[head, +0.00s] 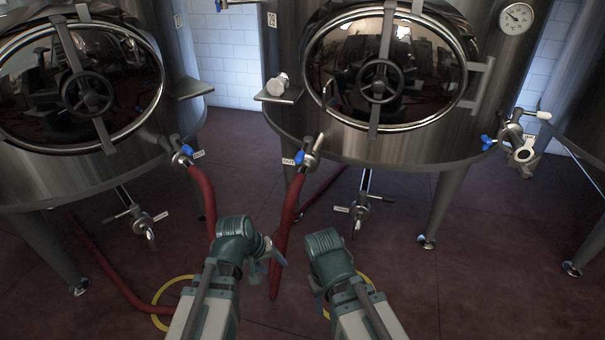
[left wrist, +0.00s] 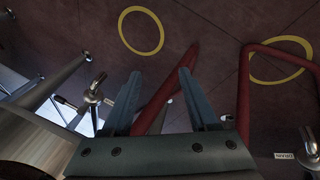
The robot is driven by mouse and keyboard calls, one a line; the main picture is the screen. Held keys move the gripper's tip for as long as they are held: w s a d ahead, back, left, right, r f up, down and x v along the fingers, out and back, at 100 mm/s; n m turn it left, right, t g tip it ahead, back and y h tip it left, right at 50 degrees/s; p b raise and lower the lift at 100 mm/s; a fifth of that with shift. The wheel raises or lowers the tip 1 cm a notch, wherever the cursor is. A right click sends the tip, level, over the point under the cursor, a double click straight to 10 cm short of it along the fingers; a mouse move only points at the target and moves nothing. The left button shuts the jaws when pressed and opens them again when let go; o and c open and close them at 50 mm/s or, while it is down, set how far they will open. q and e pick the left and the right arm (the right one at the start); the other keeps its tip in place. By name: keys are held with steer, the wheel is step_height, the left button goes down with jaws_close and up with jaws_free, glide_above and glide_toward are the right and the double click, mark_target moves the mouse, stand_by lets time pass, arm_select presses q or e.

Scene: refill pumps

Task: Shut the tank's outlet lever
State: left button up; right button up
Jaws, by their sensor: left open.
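The middle tank (head: 400,146) has a low outlet valve (head: 309,156) with a blue piece, a pale lever sticking up and an "OUT" label; a red hose (head: 291,215) hangs from it. The left tank (head: 130,165) has a similar outlet valve (head: 182,156) with a blue piece and its own red hose (head: 203,195). My left gripper (head: 272,260) is below and in front of both outlets, apart from them. In the left wrist view its fingers (left wrist: 160,95) are spread and empty, with a red hose beyond. My right gripper (head: 321,303) is mostly hidden behind its wrist.
Low drain valves (head: 358,209) hang under the tanks. A side valve (head: 514,138) with a pale handle is on the middle tank's right. Tank legs (head: 441,205) stand on the red floor, where hoses and yellow rings (head: 165,296) lie. A small shelf (head: 280,97) holds a metal piece.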

arm_select(q)
steer(key=w+d+r+n+t+h, duration=0.5)
steer(key=w+d+r+n+t, duration=0.2)
steer(key=w+d+r+n, duration=0.4)
steer(key=w+a+r+n+t+y, duration=0.3)
steer(key=a+r+n+t, duration=0.3)
steer(key=n, duration=1.3)
steer(key=shift+w+a+r+t+y+b, duration=0.3)
steer(key=shift+w+a+t+b, duration=0.15)
steer(key=shift+w, duration=0.35)
steer(key=shift+d, duration=0.1)
